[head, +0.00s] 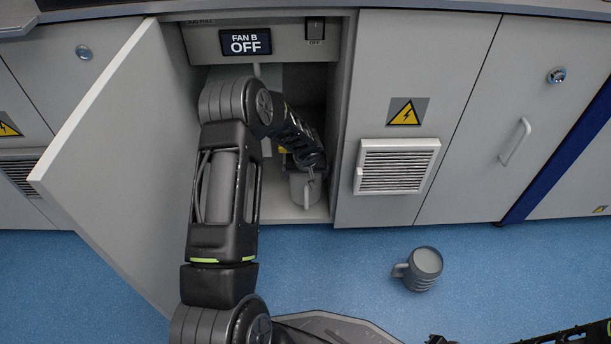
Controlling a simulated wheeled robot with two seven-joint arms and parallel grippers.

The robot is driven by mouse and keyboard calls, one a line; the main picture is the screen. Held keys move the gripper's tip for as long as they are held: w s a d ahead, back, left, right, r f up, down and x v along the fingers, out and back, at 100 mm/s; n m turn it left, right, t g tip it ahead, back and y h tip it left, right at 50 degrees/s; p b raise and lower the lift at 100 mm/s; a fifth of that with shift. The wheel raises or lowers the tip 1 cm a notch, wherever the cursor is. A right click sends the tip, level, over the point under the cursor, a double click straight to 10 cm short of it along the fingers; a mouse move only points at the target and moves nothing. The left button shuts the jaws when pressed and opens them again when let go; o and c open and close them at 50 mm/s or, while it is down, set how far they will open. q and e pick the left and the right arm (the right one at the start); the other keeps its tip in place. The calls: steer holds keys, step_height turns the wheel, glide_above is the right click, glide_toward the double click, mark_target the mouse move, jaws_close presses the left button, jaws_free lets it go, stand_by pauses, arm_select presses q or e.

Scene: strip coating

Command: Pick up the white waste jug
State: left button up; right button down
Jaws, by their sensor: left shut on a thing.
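A pale grey-white jug (298,190) stands low inside the open cabinet, near the front of its floor, partly hidden by my arm. My left arm reaches down into the cabinet, and my left gripper (309,172) is shut on the jug at its upper right side. The fingertips are small and dark here, so the exact grip on the handle is hard to see. Whether the jug touches the cabinet floor cannot be told. My right gripper does not show; only a dark piece of my right arm is at the bottom right edge.
The cabinet door (125,150) stands open on the left, close to my arm. A "FAN B OFF" display (245,42) and a switch (315,29) are above the opening. A grey mug-like container (424,264) with a handle is on the blue floor (500,275), which is otherwise clear.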

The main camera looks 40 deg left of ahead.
mark_target(307, 193)
arm_select(q)
steer(key=s+d, duration=0.1)
steer(key=s, duration=0.1)
steer(key=s+d+r+b, duration=0.1)
steer(key=s+d, duration=0.1)
steer(key=s+d+r, duration=0.1)
steer(key=s+d, duration=0.1)
steer(key=shift+r, duration=0.1)
steer(key=shift+s+d+r, duration=0.15)
steer(key=shift+s, duration=0.15)
steer(key=shift+s+d, duration=0.5)
steer(key=shift+s, duration=0.3)
steer(key=s+d, duration=0.4)
steer(key=s, duration=0.2)
steer(key=shift+d, duration=0.3)
